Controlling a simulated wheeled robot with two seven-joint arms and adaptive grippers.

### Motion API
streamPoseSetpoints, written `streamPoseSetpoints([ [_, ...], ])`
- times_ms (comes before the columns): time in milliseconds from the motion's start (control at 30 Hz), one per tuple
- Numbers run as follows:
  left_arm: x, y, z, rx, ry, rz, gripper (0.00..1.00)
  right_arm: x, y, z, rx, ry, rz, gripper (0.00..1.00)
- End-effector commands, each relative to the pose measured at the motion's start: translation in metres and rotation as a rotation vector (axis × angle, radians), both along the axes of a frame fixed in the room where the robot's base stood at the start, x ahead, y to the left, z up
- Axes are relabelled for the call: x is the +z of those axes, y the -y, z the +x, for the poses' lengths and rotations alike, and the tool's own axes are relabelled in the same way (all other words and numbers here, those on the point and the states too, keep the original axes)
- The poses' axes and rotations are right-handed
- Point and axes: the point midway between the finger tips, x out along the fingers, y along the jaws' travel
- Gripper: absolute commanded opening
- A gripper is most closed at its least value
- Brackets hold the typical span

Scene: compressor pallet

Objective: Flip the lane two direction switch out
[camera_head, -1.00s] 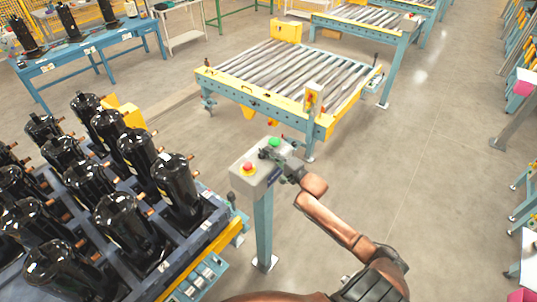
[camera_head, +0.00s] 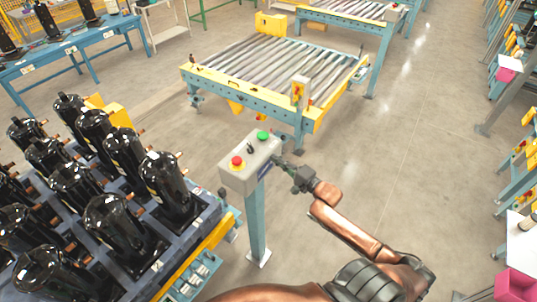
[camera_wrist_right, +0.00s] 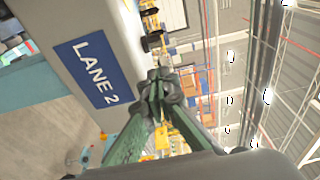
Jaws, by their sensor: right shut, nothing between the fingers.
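The grey control box (camera_head: 262,168) stands on a blue post. It has a red button on a yellow base (camera_head: 237,161), a green button (camera_head: 263,135) and a small black direction switch (camera_head: 250,148) between them. Its blue LANE 2 label (camera_wrist_right: 96,72) shows in the right wrist view, where a black knob (camera_wrist_right: 153,41) stands out from the box face near my fingertips. My right gripper (camera_head: 280,160) is shut and empty, just off the right side of the box. The switch's exact position is too small to tell. My left gripper is not in view.
A pallet of black compressors (camera_head: 120,225) stands at the left, close to the post. A roller conveyor (camera_head: 275,70) with yellow edges lies behind the box. A blue table (camera_head: 70,45) is at the back left. The floor right of the box is open.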

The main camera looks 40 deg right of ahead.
Motion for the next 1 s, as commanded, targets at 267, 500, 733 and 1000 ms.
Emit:
streamPoseSetpoints([
  [267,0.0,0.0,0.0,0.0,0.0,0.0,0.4,0.0,0.001,-0.01,0.0,0.001,-0.001,0.0],
  [500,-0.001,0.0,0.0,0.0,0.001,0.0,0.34,-0.003,0.002,-0.01,-0.002,-0.003,-0.004,0.0],
  [733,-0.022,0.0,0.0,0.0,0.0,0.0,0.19,-0.113,0.031,-0.023,-0.079,-0.124,-0.166,0.0],
  [1000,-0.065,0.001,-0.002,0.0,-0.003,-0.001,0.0,-0.38,0.05,-0.104,-0.079,-0.491,-0.596,0.0],
])
